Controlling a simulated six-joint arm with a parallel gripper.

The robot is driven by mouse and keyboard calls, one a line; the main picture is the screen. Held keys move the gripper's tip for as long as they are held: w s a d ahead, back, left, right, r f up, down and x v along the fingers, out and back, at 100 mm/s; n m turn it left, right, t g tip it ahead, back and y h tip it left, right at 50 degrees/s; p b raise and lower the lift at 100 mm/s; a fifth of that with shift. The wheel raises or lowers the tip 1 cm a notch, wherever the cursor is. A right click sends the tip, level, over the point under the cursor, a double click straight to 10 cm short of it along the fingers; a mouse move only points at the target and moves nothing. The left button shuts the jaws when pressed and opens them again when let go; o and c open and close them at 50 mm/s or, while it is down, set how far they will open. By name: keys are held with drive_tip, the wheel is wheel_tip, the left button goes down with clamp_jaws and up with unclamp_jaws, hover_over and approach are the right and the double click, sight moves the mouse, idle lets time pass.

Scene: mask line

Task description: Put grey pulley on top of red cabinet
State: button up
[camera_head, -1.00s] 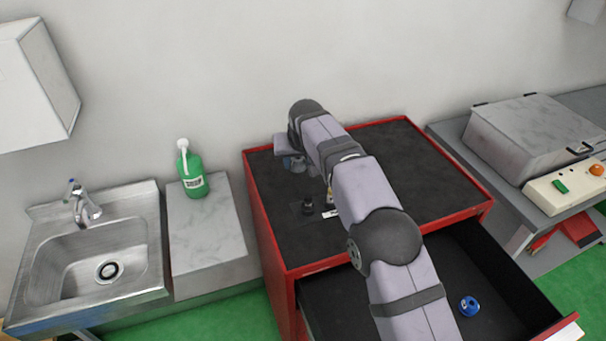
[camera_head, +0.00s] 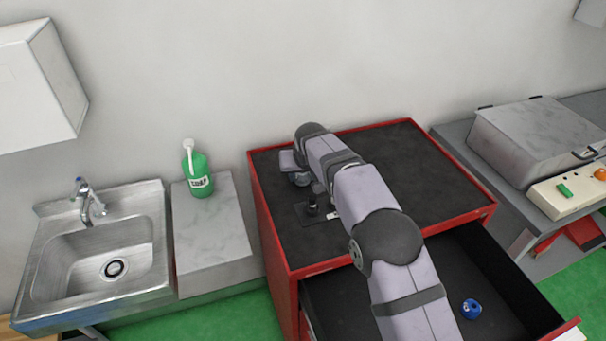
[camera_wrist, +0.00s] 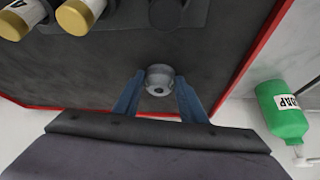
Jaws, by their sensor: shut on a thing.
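The red cabinet (camera_head: 275,248) stands in the middle of the head view with a dark top and red edges. In the wrist view my gripper (camera_wrist: 160,88) is shut on the grey pulley (camera_wrist: 160,74), a small round grey piece with a hole. The pulley is over the dark cabinet top, near its red edge. I cannot tell whether it touches the surface. In the head view my gripper is over the back left of the cabinet top, and my arm partly hides it.
A black post (camera_head: 312,205) stands on the top near my gripper. Yellow-topped cylinders (camera_wrist: 75,15) show in the wrist view. The drawer (camera_head: 420,275) is open with a blue piece (camera_head: 470,309) inside. The top's right side is clear. A green soap bottle (camera_head: 198,174) stands left.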

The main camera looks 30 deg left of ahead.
drive_tip(key=shift+f, duration=0.2)
drive_tip(key=o, duration=1.1)
drive_tip(key=shift+r, duration=0.1)
drive_tip(key=shift+r, duration=0.25)
drive_tip(key=p+v, duration=0.1)
drive_tip(key=v, duration=1)
drive_tip(key=shift+s+d+r, duration=0.1)
drive_tip(key=shift+s+r, duration=0.1)
drive_tip(key=shift+r, duration=0.15)
drive_tip(key=shift+d, duration=0.1)
